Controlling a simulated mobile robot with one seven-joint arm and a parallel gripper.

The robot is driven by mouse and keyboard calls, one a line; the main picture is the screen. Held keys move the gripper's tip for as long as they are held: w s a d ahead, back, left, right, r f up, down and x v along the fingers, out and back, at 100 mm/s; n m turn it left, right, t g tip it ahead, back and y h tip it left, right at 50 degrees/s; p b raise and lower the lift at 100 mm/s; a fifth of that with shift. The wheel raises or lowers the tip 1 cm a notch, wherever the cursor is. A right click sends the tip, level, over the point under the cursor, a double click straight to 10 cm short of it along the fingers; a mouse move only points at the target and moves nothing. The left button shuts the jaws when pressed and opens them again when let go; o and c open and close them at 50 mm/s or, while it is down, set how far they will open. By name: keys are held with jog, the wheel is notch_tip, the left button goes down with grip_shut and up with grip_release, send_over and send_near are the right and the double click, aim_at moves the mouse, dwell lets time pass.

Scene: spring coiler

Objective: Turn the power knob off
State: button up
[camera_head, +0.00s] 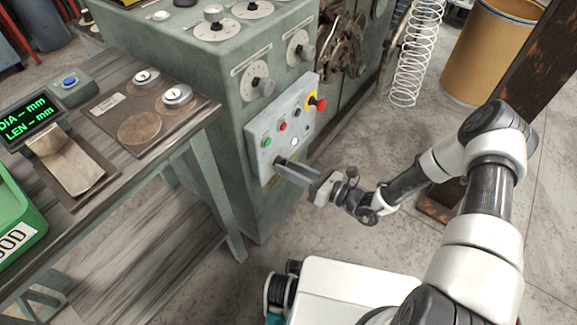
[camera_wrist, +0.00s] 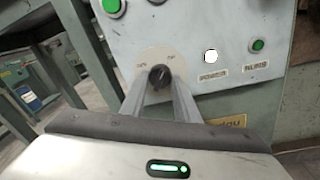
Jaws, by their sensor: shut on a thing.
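The power knob (camera_wrist: 159,77) is a small black knob on a pale round plate in the wrist view, on the lower part of the machine's light grey control panel (camera_head: 288,128). My gripper (camera_head: 281,162) reaches the lower left of this panel in the head view, and there its fingers hide the knob. In the wrist view my gripper (camera_wrist: 160,88) has its two grey fingertips closed in on the knob from either side. Small labels sit at the upper left and upper right of the knob, but I cannot read them surely.
The panel carries a red emergency button (camera_head: 318,104), a green button (camera_head: 267,142) and a lit white lamp (camera_wrist: 210,56). A wooden bench (camera_head: 150,165) stands left of the machine. A spring (camera_head: 417,50) hangs behind my arm. Open floor lies below the panel.

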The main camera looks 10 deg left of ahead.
jog(key=n+p, duration=0.2)
jog(key=n, duration=0.2)
jog(key=n+p, duration=0.2)
jog(key=n, duration=0.2)
jog(key=n+h+p, duration=0.1)
jog(key=n+p, duration=0.2)
jog(key=n, duration=0.1)
jog(key=shift+r+t, duration=0.25)
jog(key=shift+t, duration=0.05)
jog(key=shift+d+f+n+p, duration=0.1)
jog(key=shift+n+p, duration=0.95)
jog(key=shift+n, duration=0.75)
jog(key=o, duration=1)
jog(key=shift+o, duration=0.2)
jog(key=p+v, duration=0.1)
jog(key=v, duration=1.6)
jog(key=shift+s+p, duration=0.25)
jog(key=shift+p, duration=0.05)
